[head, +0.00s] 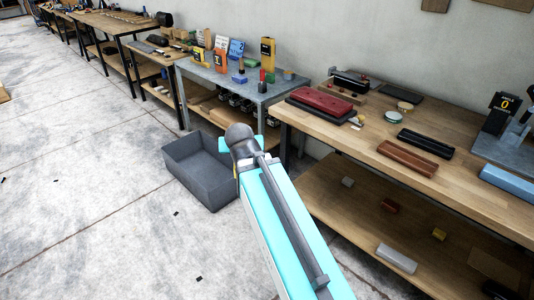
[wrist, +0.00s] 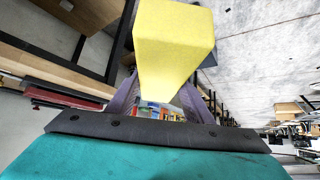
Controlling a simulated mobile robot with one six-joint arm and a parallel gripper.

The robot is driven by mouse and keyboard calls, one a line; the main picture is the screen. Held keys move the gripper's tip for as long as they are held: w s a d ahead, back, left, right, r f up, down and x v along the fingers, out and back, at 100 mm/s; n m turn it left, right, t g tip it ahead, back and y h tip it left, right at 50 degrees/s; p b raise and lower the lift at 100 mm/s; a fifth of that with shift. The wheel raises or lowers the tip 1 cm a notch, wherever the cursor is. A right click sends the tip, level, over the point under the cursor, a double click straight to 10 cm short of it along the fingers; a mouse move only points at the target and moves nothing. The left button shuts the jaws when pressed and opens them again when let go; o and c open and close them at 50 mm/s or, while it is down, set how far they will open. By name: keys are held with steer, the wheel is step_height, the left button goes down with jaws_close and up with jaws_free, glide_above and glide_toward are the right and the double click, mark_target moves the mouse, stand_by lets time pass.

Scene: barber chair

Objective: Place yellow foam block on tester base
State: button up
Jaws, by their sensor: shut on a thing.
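The yellow foam block (wrist: 172,45) fills the top middle of the wrist view. My gripper (wrist: 160,97) is shut on it, with the purple-grey fingers at either side of its lower end. In the head view the wrist end of my arm is over the dark bin, and the block and fingers are hidden behind it. A grey base plate (head: 493,151) with a dark device showing a yellow "0" stands at the right end of the wooden bench; it looks like the tester base. My gripper is well to the left of it, apart from it.
A dark grey bin (head: 190,178) stands on the floor below my wrist. The wooden bench (head: 340,135) holds a red pad (head: 320,102), brown and black bars and a blue bar. Its lower shelf has several small blocks. A grey table (head: 215,80) with coloured items stands behind.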

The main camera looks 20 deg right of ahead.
steer(key=shift+w+a+r+n+y, duration=0.6)
steer(key=shift+w+a+n+y, duration=0.1)
steer(key=shift+a+n, duration=0.15)
steer(key=shift+w+a+r+n+y, duration=0.4)
steer(key=shift+n+y, duration=0.1)
steer(key=shift+n, duration=0.15)
steer(key=shift+a, duration=0.2)
